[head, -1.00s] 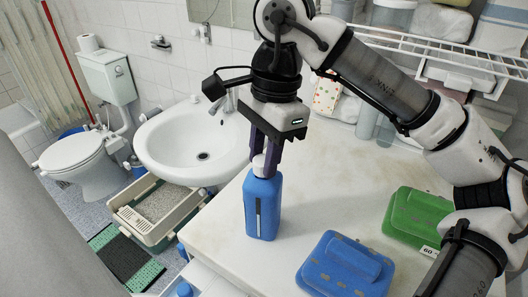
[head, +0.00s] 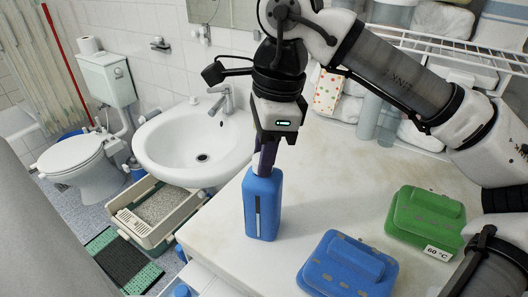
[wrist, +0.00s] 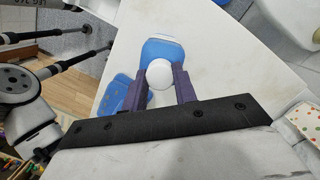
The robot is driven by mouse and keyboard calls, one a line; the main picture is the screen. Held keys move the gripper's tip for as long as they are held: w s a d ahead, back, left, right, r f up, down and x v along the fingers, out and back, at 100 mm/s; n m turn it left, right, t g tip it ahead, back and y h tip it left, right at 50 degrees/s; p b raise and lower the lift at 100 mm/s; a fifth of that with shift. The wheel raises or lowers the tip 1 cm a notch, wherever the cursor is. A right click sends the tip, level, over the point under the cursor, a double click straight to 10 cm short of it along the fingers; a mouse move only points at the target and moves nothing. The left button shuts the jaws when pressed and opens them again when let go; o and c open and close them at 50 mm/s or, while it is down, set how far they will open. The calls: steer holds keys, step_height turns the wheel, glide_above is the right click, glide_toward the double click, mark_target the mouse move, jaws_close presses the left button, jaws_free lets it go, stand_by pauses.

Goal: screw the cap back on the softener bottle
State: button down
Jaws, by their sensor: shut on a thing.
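In the wrist view the round white cap (wrist: 160,74) lies between the fingertips, over the top of the blue bottle (wrist: 163,50). My gripper is shut on the cap. In the head view the fingers mostly hide the cap, and I cannot tell how far it is seated on the neck.
A blue box (head: 346,266) and a green box (head: 425,222) lie on the counter to the right of the bottle. A washbasin (head: 190,150) is behind left. A wire rack (head: 450,52) stands at the back right. The counter's middle is clear.

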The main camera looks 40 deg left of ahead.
steer(key=shift+f, duration=0.1)
steer(key=m+b, duration=0.1)
steer(key=m, duration=0.2)
steer(key=shift+f, duration=0.2)
steer(key=shift+r, duration=0.15)
steer(key=shift+m+t+b, duration=0.3)
steer(key=shift+m+b, duration=0.05)
steer(key=shift+m, duration=0.65)
steer(key=c, duration=1)
jaws_free()
steer(key=shift+c, duration=0.2)
